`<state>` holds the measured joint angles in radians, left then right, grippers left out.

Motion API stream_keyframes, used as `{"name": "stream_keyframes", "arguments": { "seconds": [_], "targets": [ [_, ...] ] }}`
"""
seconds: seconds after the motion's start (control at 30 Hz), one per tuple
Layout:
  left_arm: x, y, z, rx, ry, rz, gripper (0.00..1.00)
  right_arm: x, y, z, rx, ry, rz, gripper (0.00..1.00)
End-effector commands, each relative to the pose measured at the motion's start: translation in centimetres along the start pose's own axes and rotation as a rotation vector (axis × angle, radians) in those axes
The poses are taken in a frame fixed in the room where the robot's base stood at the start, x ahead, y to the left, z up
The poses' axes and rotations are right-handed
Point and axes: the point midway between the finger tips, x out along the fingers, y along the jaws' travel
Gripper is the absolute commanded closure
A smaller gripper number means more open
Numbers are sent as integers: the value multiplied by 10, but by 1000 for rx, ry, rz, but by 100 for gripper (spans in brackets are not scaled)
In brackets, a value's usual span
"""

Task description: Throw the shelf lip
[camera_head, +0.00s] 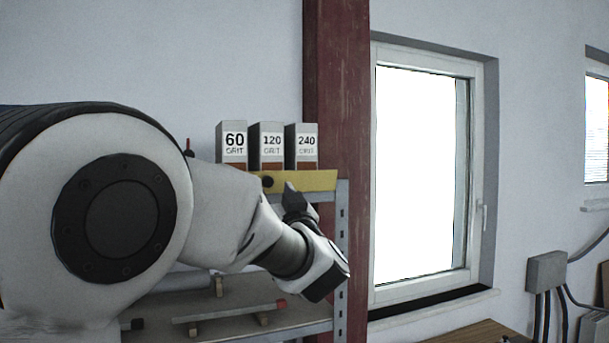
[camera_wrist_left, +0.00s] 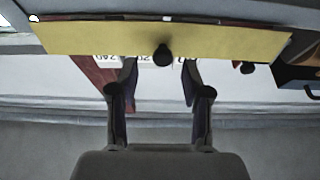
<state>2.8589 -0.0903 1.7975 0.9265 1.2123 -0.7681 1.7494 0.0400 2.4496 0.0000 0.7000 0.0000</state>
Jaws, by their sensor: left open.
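The shelf lip (camera_head: 318,181) is a yellow board along the front of the upper shelf, below the grit boxes. A round black knob (camera_head: 267,181) shows near its left visible part, beside my left gripper (camera_head: 291,192). In the wrist view the yellow lip (camera_wrist_left: 90,38) spans the top, with a black knob (camera_wrist_left: 162,55) on it. My open left gripper (camera_wrist_left: 160,72) points at the lip, its two fingers apart on either side of the knob's line. I cannot tell if they touch it. My arm hides the lip's left part. My right gripper is not in view.
Boxes marked 60 (camera_head: 233,143), 120 (camera_head: 267,144) and 240 (camera_head: 302,144) stand behind the lip. A lower shelf (camera_head: 250,318) holds a bar-like item (camera_head: 230,312). A red post (camera_head: 337,90) and a window (camera_head: 420,170) are to the right.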

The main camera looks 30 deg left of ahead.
Motion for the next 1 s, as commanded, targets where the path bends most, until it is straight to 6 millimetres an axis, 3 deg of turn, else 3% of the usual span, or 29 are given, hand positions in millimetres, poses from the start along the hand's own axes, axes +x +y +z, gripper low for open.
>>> {"name": "stream_keyframes", "arguments": {
  "seconds": [0.03, 0.2, 0.47, 0.5, 0.63, 1.0],
  "targets": [
    [13, 0, -5, -1, -3, -1, 52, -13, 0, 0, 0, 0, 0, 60],
    [37, 0, -3, -1, -1, 0, 52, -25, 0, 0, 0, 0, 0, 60],
    [41, 0, 0, 1, 0, 1, 52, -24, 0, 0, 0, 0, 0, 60],
    [41, 0, 0, 1, 0, 1, 55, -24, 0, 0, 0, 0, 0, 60],
    [41, 0, 0, 1, 0, 1, 100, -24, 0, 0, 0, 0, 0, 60],
    [40, 0, 1, 1, 1, 1, 100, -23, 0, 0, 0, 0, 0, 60]
  ]
}}
